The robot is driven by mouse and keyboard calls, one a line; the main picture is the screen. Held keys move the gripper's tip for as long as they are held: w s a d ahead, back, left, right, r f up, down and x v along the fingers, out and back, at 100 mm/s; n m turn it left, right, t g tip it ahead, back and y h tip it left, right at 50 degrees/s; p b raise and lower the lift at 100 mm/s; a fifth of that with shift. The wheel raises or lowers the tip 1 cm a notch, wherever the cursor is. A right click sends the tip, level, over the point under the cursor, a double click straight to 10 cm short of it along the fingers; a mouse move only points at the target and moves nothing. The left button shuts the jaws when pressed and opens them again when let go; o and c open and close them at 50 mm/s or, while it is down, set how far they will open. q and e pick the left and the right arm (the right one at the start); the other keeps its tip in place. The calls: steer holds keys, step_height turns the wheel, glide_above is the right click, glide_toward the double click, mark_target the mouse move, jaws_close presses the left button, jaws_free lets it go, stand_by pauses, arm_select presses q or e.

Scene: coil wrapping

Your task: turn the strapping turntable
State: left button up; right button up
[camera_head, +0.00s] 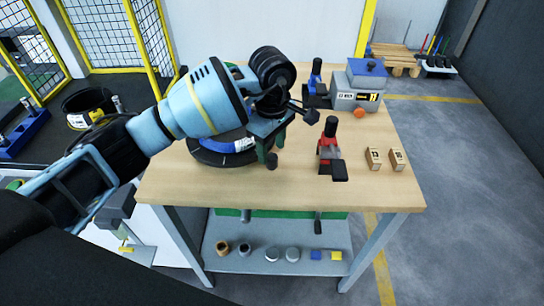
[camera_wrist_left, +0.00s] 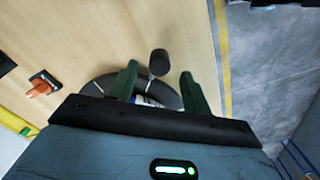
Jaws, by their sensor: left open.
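The strapping turntable (camera_head: 208,157) is a dark round disc on the wooden table, partly covered by my left arm. A blue coil with a white label (camera_head: 240,145) lies on it. A short dark upright knob (camera_head: 271,161) stands at its right edge. My left gripper (camera_head: 271,146) is open, its green fingers pointing down over that edge. In the left wrist view the knob (camera_wrist_left: 159,62) shows near the gap between the fingers (camera_wrist_left: 160,87), with the turntable's dark rim (camera_wrist_left: 100,86) behind them. I cannot tell whether a finger touches the knob. My right gripper is out of view.
A red-and-black tool (camera_head: 329,153) and two small wooden blocks (camera_head: 374,158) stand right of the turntable. A grey box with a blue top (camera_head: 358,85) is at the back. The table's front right (camera_head: 370,195) is clear. A lower shelf (camera_head: 270,265) holds several small parts.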

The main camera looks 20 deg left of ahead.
mark_target(272, 156)
arm_select(q)
steer(key=shift+f, duration=2.2)
jaws_close()
